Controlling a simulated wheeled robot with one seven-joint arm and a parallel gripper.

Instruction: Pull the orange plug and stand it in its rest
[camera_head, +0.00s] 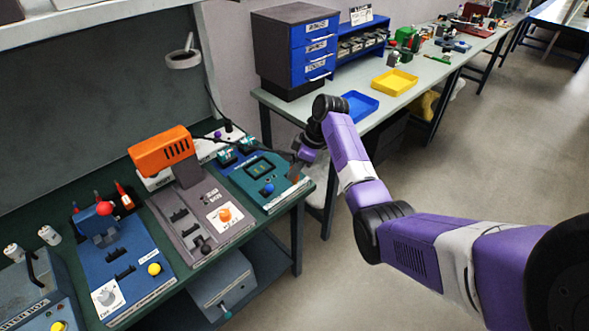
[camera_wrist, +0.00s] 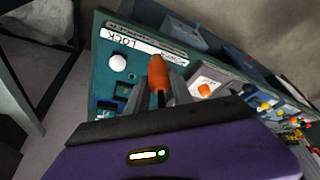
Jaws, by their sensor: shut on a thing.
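The orange plug (camera_wrist: 158,74) sits between the fingers of my gripper (camera_wrist: 161,90) in the wrist view, its narrow dark end pointing toward the palm. My gripper is shut on it. In the head view, my gripper (camera_head: 298,166) is at the right end of the teal panel (camera_head: 243,184), with a bit of orange below the fingers. The panel also shows in the wrist view (camera_wrist: 104,82), with a LOCK label, a white round knob (camera_wrist: 118,62) and a dark square opening beside the plug. I cannot tell whether the plug's far end touches the panel. I cannot make out the rest.
A grey panel with an orange machine head (camera_head: 160,151) and an orange knob (camera_head: 224,214) stands left of the teal panel. A blue panel (camera_head: 127,263) is further left. A blue tray (camera_head: 359,106) and a yellow tray (camera_head: 394,82) lie on the bench behind my arm.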

